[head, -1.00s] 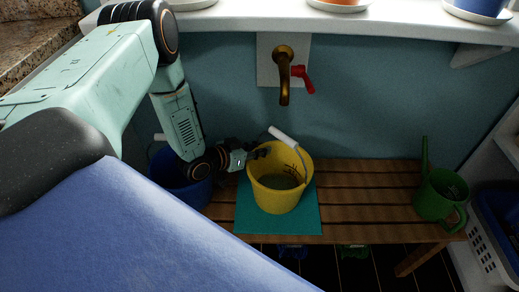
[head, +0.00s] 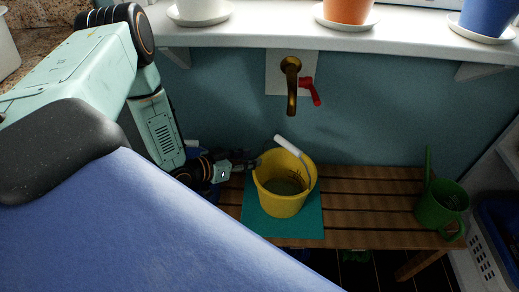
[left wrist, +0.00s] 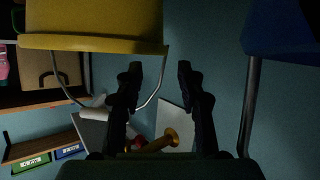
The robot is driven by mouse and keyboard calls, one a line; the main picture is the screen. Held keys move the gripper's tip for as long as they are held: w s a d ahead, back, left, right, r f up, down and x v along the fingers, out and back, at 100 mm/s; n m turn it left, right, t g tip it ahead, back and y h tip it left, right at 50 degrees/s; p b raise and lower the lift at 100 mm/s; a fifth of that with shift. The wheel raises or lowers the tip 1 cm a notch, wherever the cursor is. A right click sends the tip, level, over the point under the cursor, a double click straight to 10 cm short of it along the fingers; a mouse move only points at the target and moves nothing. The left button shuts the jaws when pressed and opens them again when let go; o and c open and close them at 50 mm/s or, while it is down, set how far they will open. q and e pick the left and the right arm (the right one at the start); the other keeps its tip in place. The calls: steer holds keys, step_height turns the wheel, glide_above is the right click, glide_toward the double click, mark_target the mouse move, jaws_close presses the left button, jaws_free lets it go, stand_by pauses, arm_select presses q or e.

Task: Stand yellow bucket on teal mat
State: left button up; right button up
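The yellow bucket (head: 282,201) stands upright on the teal mat (head: 262,222), on a slatted wooden bench; its white-gripped handle (head: 289,146) leans toward the wall. My left gripper (head: 252,162) is just left of the bucket's rim. In the left wrist view the picture is inverted: the left gripper's fingers (left wrist: 161,72) are apart with nothing between them, and the yellow bucket (left wrist: 95,22) and its wire handle are to one side. My right gripper is not in view.
A blue bucket (left wrist: 283,28) stands beside the left gripper, mostly hidden by my arm in the head view. A brass tap (head: 291,88) with a red lever is on the wall above. A green watering can (head: 440,205) stands at the bench's right end. The bench between is clear.

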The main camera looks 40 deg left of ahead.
arm_select(q)
steer(key=p+v, duration=0.1)
steer(key=v, duration=0.3)
steer(key=shift+s+r+p, duration=0.1)
steer(key=shift+s+p, duration=0.15)
steer(key=shift+p, duration=0.1)
steer(key=shift+s, duration=0.1)
stand_by(0.3)
